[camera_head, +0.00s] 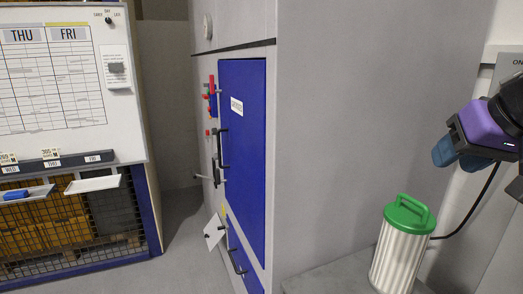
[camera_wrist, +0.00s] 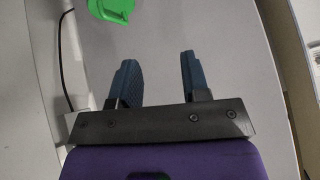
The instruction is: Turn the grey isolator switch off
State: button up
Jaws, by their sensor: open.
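A grey box (camera_head: 509,66) with the letters "ON" at its top is on the wall at the right edge of the head view. The picture's edge cuts it off, and my gripper covers its lower part. No switch handle shows on it, so its position cannot be told. My gripper (camera_head: 458,157), with a purple body and blue fingers, is in front of that wall, above and right of a green-lidded canister. In the wrist view my gripper (camera_wrist: 158,70) has its two fingers apart with nothing between them.
The white ribbed canister (camera_head: 401,249) with a green lid stands on a grey surface; its lid shows in the wrist view (camera_wrist: 111,8). A black cable (camera_head: 470,221) hangs behind it. A grey cabinet with a blue door (camera_head: 243,150) is central. A planning board (camera_head: 58,75) stands left.

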jog(key=s+f+n+g+h, duration=0.1)
jog(key=s+f+g, duration=0.1)
jog(key=s+f, duration=0.45)
jog(key=w+d+r+n+h, duration=0.3)
jog(key=w+d+r+h, duration=0.3)
jog(key=w+d, duration=0.6)
jog(key=w+d+r+n+h, duration=0.2)
jog(key=w+d+r+h, duration=0.2)
jog(key=w+d+r, duration=0.6)
jog(key=w+d+r+n+t+h, duration=0.1)
jog(key=w+d+n+h, duration=0.5)
jog(key=w+d, duration=1.7)
jog(key=d+n, duration=0.1)
jog(key=d, duration=0.2)
jog(key=shift+d+r+n+h, duration=0.15)
jog(key=shift+n+h, duration=0.15)
jog(key=shift+n, duration=0.1)
jog(key=shift+w, duration=0.1)
grip_shut()
